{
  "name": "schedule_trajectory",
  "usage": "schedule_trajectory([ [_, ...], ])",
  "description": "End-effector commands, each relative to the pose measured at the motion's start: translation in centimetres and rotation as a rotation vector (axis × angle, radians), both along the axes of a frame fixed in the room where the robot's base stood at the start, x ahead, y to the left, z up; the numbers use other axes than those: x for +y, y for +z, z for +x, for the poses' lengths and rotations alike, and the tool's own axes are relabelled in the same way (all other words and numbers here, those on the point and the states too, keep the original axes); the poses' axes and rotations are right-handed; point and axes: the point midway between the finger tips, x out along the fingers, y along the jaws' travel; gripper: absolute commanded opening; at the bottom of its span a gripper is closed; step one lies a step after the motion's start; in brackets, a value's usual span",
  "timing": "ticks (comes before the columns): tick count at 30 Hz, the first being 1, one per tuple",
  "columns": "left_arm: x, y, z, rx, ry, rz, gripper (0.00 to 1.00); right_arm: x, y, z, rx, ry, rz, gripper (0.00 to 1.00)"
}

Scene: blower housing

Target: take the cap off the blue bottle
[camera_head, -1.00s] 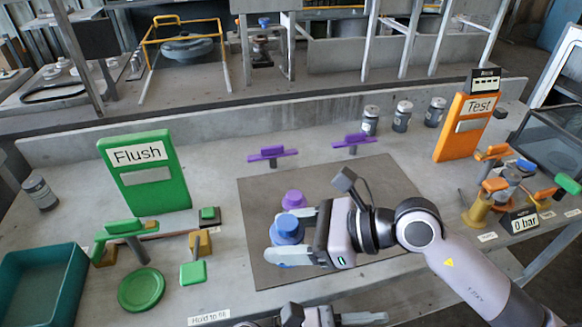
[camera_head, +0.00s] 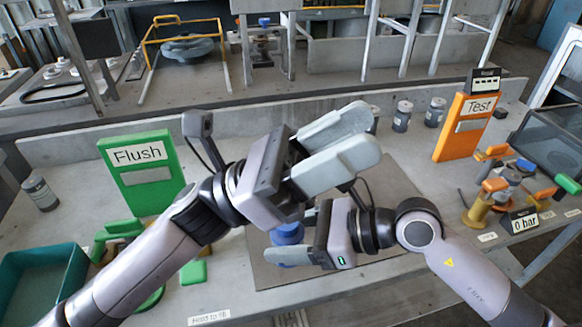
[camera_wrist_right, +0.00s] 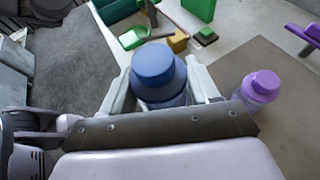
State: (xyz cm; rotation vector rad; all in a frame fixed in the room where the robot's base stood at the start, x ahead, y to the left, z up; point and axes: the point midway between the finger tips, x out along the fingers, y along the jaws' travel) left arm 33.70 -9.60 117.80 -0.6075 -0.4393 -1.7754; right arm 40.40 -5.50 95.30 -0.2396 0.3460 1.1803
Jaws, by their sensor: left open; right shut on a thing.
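The blue bottle (camera_head: 287,234) stands at the front of the dark mat, mostly hidden behind my arms in the head view. In the right wrist view its blue cap (camera_wrist_right: 154,64) sits on top of the bottle's body (camera_wrist_right: 163,95). My right gripper (camera_head: 290,245) is shut on the blue bottle, with one finger on each side of it below the cap. My left gripper (camera_head: 345,145) is open and empty. It hangs above the mat, over and behind the right gripper in the picture, with its fingers pointing right.
A purple-capped bottle (camera_wrist_right: 260,88) stands close beside the blue one. The green Flush panel (camera_head: 147,175) is on the left, the orange Test panel (camera_head: 465,125) on the right. A green tray (camera_head: 40,258) is at the front left. The mat's right part (camera_head: 395,185) looks clear.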

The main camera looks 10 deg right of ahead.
Motion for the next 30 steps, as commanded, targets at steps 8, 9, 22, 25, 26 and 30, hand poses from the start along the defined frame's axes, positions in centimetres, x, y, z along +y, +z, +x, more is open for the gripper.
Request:
schedule_trajectory([
  [8, -3.7, -1.4, -5.1, -0.703, -0.041, 0.056, 0.45, 0.0, 0.1, 0.0, -0.001, 0.000, 0.001, 0.00],
  [9, -4.1, -1.9, -5.6, -0.805, -0.054, 0.060, 0.45, 0.0, 0.1, 0.0, -0.001, 0.000, 0.001, 0.00],
  [22, -3.8, -9.5, -4.6, -1.839, -0.391, 0.103, 0.45, 0.0, 0.1, 0.0, -0.001, 0.000, 0.001, 0.00],
  [25, -2.7, -10.6, -2.6, -2.048, -0.526, 0.117, 0.45, 0.0, 0.1, 0.0, -0.001, 0.000, 0.001, 0.00],
  [26, -2.3, -10.9, -1.9, -2.106, -0.572, 0.123, 0.45, 0.0, 0.1, 0.0, -0.001, 0.000, 0.001, 0.00],
  [30, -0.2, -11.1, 1.6, -2.334, -0.798, 0.156, 0.45, 0.0, 0.1, 0.0, -0.002, -0.001, 0.000, 0.00],
])
